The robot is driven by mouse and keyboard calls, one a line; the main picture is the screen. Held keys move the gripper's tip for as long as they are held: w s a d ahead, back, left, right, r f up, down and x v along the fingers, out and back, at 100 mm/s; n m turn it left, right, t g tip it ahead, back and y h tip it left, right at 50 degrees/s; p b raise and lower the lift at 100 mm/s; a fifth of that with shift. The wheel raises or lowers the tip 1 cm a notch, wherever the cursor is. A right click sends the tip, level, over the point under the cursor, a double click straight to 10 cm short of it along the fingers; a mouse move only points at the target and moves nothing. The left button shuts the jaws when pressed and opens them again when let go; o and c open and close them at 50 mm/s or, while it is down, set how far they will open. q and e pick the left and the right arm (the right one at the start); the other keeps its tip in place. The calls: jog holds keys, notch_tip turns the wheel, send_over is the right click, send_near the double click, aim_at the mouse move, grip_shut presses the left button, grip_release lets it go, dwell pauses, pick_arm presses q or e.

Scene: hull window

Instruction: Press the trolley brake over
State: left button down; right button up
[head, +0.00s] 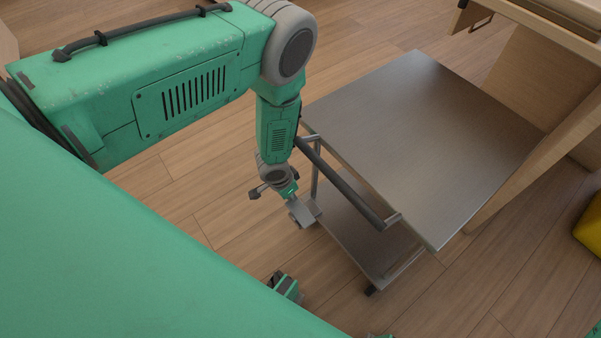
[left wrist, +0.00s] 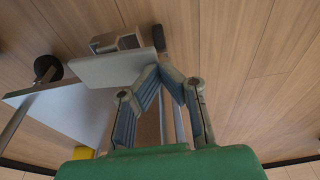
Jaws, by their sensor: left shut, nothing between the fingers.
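The trolley (head: 430,130) has a flat brushed-metal top, a dark push handle (head: 340,185) on its near left side and a lower shelf (head: 365,235). A grey brake plate (head: 301,212) sticks out low at the trolley's left end. The plate also shows in the left wrist view (left wrist: 112,68), with a grey block behind it. My left gripper (head: 289,194) points down beside the plate. In the left wrist view its blue-padded fingers (left wrist: 171,74) are shut and empty, with the tips close by the plate's right edge. I cannot tell whether they touch.
A wooden bench or cabinet (head: 540,90) stands close on the trolley's right. A yellow object (head: 590,226) is at the right edge. A dark caster (left wrist: 48,68) is at the left in the left wrist view. The wooden floor left of the trolley is largely clear.

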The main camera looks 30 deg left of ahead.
pick_arm(q)
jog(key=shift+f, duration=0.65)
jog(key=shift+r, duration=0.25)
jog(key=shift+a, duration=0.1)
jog(key=shift+w+a, duration=1.15)
jog(key=shift+a, duration=1.55)
notch_tip(320, 180, up, 9)
jog(key=p, duration=0.6)
jog(key=shift+f, duration=0.2)
